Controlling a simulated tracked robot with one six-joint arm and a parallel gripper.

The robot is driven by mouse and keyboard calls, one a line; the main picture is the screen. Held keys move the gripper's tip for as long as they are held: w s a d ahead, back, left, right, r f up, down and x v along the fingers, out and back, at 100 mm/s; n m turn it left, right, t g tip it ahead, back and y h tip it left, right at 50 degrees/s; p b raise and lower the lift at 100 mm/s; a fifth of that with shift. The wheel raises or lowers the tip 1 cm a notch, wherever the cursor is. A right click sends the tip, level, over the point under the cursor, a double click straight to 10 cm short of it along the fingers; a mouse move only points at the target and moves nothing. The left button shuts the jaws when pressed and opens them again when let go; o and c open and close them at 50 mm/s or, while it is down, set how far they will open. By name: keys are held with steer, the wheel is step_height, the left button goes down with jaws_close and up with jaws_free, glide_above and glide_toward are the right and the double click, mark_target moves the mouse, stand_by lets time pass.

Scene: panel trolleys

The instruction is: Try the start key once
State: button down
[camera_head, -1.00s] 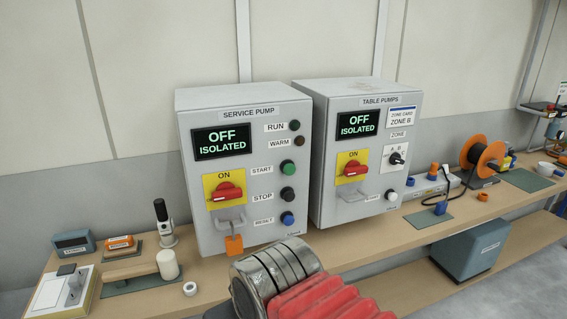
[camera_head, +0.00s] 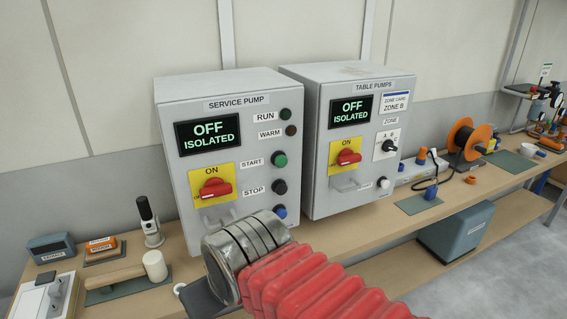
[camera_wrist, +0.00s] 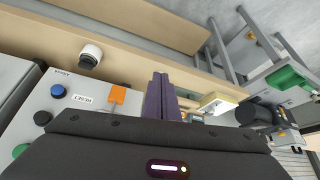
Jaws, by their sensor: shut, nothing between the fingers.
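The green START key (camera_head: 280,160) is on the grey SERVICE PUMP box (camera_head: 243,185), whose display (camera_head: 208,135) reads OFF ISOLATED. Its red rotary handle (camera_head: 215,188) sits on a yellow plate. The black STOP key (camera_head: 279,187) and blue RESET key (camera_head: 280,211) are below START. In the wrist view, a green key (camera_wrist: 20,150) shows partly at the left edge. There the blue key (camera_wrist: 57,91) and an orange tag (camera_wrist: 117,93) lie left of my gripper (camera_wrist: 160,75). Its purple fingers are together and empty, apart from the keys.
The TABLE PUMPS box (camera_head: 318,190) stands to the right, its display also OFF ISOLATED. A mallet (camera_head: 150,268), small devices and an upright black-and-white tool (camera_head: 149,222) are on the bench at left. An orange cable reel (camera_head: 465,138) stands right.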

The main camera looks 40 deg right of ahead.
steer(key=w+d+r+m+t+h, duration=0.15)
steer(key=w+d+r+m, duration=0.25)
steer(key=w+d+r, duration=0.6)
steer(key=m+t+h, duration=0.2)
steer(key=m+h, duration=0.1)
glide_toward(281, 161)
steer(key=w+a+r, duration=0.1)
steer(key=w+r, duration=0.2)
steer(key=w, duration=0.1)
steer(key=s+d+f+m+g, duration=0.2)
steer(key=s+d+f+m, duration=0.25)
steer(key=d, duration=0.25)
steer(key=s+a+f+m+t+y, duration=0.2)
steer(key=s+a+f+y, duration=0.2)
steer(key=s+a+y, duration=0.1)
steer(key=shift+s+a+y, duration=0.15)
steer(key=shift+s+y, duration=0.25)
steer(key=shift+y, duration=0.05)
steer(key=shift+w+m+t, duration=0.15)
steer(key=shift+m+t, duration=0.1)
steer(key=w+d, duration=0.2)
steer(key=w, duration=0.6)
steer(key=shift+d, duration=0.25)
steer(key=shift+w, duration=0.2)
steer(key=shift+w+d, duration=0.15)
steer(key=shift+w, duration=0.2)
